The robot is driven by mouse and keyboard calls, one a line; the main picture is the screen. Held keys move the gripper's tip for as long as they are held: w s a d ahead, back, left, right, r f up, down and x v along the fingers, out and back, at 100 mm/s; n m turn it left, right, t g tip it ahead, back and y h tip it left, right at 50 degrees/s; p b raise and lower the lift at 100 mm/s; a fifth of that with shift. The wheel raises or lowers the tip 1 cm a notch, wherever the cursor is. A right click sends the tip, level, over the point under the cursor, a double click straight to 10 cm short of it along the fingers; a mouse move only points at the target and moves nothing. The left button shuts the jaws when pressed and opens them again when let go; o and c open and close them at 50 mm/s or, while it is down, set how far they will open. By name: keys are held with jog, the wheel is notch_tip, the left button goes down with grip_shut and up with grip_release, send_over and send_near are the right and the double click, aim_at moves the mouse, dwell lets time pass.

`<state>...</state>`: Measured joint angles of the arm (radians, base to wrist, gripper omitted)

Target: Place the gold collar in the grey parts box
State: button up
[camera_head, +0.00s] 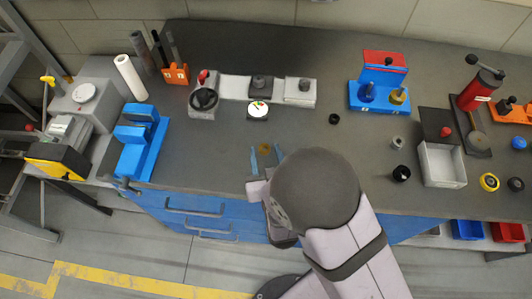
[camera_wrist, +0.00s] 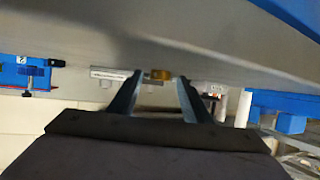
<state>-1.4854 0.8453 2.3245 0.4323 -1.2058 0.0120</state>
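The gold collar (camera_head: 264,148) lies on the dark bench top near its front edge. My gripper (camera_head: 266,152) is open at the collar, with one finger to each side. In the wrist view the collar (camera_wrist: 161,74) shows between the tips of my gripper (camera_wrist: 159,77), and a gap seems to remain at each finger. How far down the fingers reach beside it is hard to tell. The grey parts box (camera_head: 425,166) stands open on the right of the bench, with a dark panel behind it. It looks empty.
Black and grey small parts, including a black ring (camera_head: 401,174), lie left of the box. A red hand press (camera_head: 478,92) stands behind it. A blue fixture (camera_head: 378,94) is at the back, a white-topped unit (camera_head: 235,88) at back left. The middle bench is mostly clear.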

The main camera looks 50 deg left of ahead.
jog(key=shift+r, duration=0.2)
jog(key=v, duration=0.4)
jog(key=shift+b, duration=0.4)
jog(key=shift+o, duration=0.5)
jog(key=shift+v, duration=0.8)
